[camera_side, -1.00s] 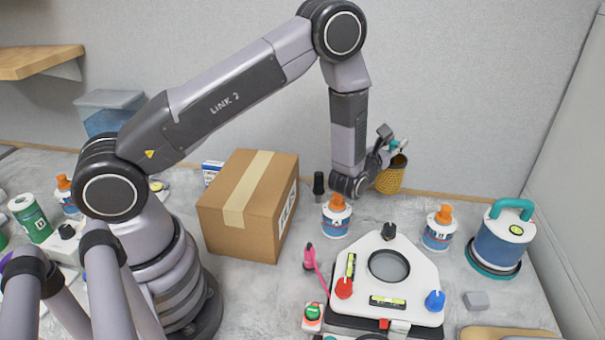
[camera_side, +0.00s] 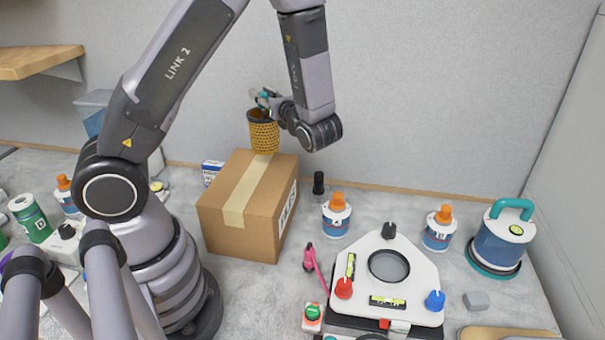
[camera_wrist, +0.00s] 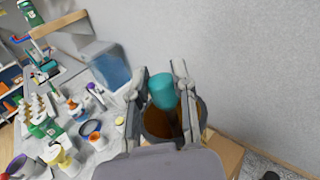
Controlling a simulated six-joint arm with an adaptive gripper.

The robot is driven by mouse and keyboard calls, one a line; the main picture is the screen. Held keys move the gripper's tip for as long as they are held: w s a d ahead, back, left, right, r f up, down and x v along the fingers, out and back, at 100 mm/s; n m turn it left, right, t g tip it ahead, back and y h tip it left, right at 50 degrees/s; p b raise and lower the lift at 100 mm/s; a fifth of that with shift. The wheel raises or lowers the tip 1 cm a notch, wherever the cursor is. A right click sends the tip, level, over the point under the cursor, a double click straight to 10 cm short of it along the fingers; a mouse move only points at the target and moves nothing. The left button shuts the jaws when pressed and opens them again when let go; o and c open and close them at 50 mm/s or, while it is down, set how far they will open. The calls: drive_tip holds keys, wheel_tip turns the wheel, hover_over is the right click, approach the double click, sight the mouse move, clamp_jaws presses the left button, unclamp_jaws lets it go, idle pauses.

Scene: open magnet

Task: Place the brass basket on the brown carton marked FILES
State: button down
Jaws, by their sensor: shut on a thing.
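The brass basket (camera_side: 263,136), a woven gold cup, is in my gripper (camera_side: 266,99) in the side view. It is upright, over the back part of the carton's top; I cannot tell whether it touches. The brown carton (camera_side: 240,226) has a pale tape strip and a partly visible label on its right side. In the wrist view my gripper (camera_wrist: 160,95) is shut on the basket (camera_wrist: 158,122), with teal on the fingers. A corner of the carton (camera_wrist: 226,156) shows below the basket.
A white plate fixture (camera_side: 410,290) with red and blue knobs stands at the right front. Bottles A (camera_side: 336,217) and B (camera_side: 439,230) stand behind it. A small black post (camera_side: 318,184) is right of the carton. A clear blue bin (camera_side: 92,112) stands back left.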

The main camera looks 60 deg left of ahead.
sight(271, 129)
drive_tip(key=shift+f, duration=3.35)
drive_tip(key=c, duration=0.9)
unclamp_jaws()
